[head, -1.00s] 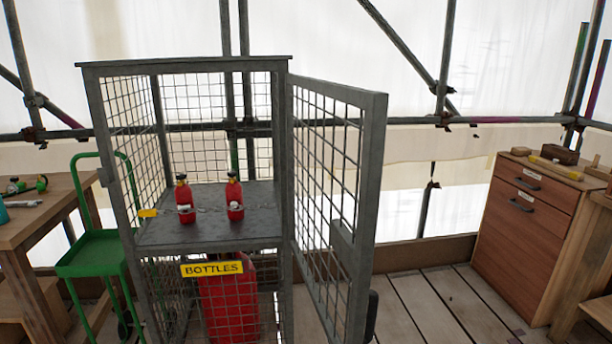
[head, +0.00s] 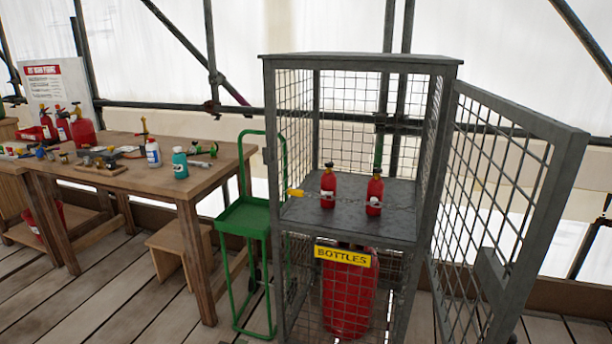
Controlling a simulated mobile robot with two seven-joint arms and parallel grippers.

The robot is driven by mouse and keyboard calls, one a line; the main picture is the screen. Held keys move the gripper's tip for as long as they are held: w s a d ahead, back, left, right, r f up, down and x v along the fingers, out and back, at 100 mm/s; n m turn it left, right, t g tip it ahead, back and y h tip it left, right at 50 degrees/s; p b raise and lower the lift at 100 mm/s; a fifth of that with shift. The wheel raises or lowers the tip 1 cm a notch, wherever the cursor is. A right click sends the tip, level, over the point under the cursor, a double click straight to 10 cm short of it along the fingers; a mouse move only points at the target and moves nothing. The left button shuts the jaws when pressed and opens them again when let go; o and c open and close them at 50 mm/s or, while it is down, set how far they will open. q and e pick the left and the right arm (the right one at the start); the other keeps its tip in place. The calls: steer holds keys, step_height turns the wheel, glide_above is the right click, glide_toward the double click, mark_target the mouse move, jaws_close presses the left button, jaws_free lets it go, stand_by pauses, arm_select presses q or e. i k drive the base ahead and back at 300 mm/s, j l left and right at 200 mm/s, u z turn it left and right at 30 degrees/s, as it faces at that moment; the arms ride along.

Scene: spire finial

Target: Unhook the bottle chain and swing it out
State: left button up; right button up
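A yellow tag or hook piece (head: 295,193) sits at the chain's left end, by the left front post. The left red bottle (head: 328,188) and the right red bottle (head: 374,194) stand upright on the shelf. The cage door (head: 500,190) stands open to the right. A yellow BOTTLES sign (head: 342,256) hangs below the shelf. Neither of my grippers is in view.
A green trolley (head: 247,215) stands just left of the cage. A wooden workbench (head: 120,180) with bottles and fittings is further left, with a wooden stool (head: 180,245) beside it. A large red cylinder (head: 348,300) stands in the lower cage. Floorboards (head: 110,310) at front left are clear.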

mark_target(289, 193)
steer(key=l+z, duration=0.15)
steer(key=l, duration=1.35)
steer(key=j, duration=0.45)
steer(key=i+j, duration=0.15)
steer(key=j, duration=0.8)
steer(key=i+j, duration=0.55)
steer(key=j, duration=0.3)
